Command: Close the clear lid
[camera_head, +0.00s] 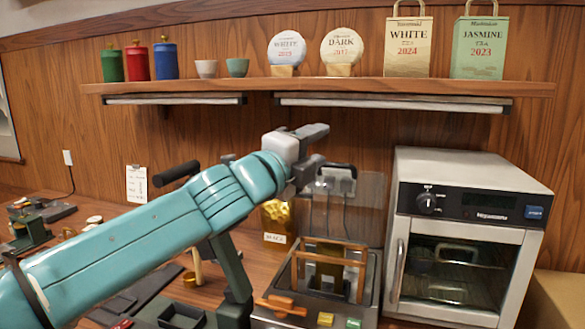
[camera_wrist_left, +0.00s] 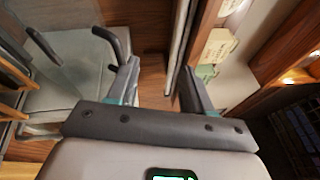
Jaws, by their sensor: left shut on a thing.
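The clear lid (camera_head: 372,200) stands raised at the back of a metal-rimmed machine (camera_head: 371,300). Its black handle (camera_head: 345,168) is beside my left gripper (camera_head: 306,152), whose teal arm comes in from the left. In the left wrist view, the lid (camera_wrist_left: 75,75) is a greyish see-through panel at the left, and its handle (camera_wrist_left: 118,45) rises by one fingertip. My right gripper is not in view.
A wooden frame (camera_head: 296,272) sits in the machine. A white oven (camera_head: 448,166) stands close on the right. A gold bag (camera_head: 276,217) stands behind, left of the lid. A shelf (camera_head: 260,86) with canisters, cups, tea cakes and paper bags runs above.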

